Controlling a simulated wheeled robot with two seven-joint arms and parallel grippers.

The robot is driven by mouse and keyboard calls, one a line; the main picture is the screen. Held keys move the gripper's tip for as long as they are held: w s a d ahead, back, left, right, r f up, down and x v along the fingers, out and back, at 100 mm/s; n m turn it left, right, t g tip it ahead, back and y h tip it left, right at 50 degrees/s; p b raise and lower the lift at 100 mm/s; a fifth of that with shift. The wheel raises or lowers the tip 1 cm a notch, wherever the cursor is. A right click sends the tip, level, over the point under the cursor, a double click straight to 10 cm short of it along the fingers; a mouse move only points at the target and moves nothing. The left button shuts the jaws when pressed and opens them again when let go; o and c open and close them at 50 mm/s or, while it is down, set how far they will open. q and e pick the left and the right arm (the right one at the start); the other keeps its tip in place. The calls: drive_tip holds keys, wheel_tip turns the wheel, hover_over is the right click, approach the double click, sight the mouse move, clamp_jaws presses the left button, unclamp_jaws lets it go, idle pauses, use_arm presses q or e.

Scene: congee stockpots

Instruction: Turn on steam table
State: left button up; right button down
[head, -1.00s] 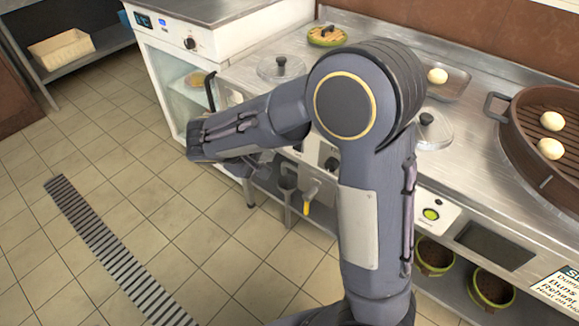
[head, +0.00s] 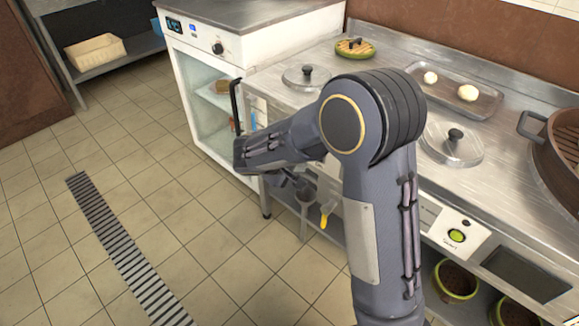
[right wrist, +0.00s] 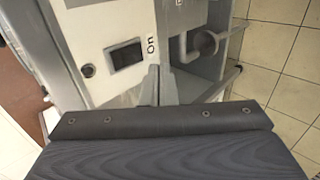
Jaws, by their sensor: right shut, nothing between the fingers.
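The steam table (head: 385,62) is a metal counter with round lids set in its top, at the right of the head view. In the right wrist view, its pale front panel (right wrist: 104,30) carries a dark rectangular switch (right wrist: 127,56) with "On" printed beside it and a small round dark part (right wrist: 88,71). My right gripper (right wrist: 157,84) is shut and empty, its tips just below and right of the switch in that picture. I cannot tell whether it touches the panel. In the head view my right arm hides the switch. My left gripper is out of view.
A pipe (right wrist: 203,42) sticks out beside the panel; a yellow-handled valve (head: 325,215) hangs below the counter. A white glass-door cabinet (head: 207,95) stands left of the steam table. A green button (head: 456,236) is on the front further right. The tiled floor at left is clear.

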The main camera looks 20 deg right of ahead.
drive_tip(key=shift+w+d+f+b, duration=0.1)
drive_tip(key=shift+w+d+f, duration=0.2)
drive_tip(key=shift+d, duration=0.5)
drive_tip(key=shift+w+d+f+b, duration=0.15)
drive_tip(key=shift+w+d, duration=0.2)
drive_tip(key=shift+d, duration=0.4)
drive_tip(key=shift+w+d+f+b, duration=0.1)
drive_tip(key=shift+w+d+f, duration=0.2)
drive_tip(key=shift+d, duration=0.5)
drive_tip(key=shift+w+d+b, duration=0.1)
drive_tip(key=shift+d+b, duration=0.05)
drive_tip(key=shift+b, duration=0.4)
drive_tip(key=shift+r, duration=0.1)
drive_tip(key=shift+r+p, duration=0.45)
drive_tip(key=shift+r, duration=0.25)
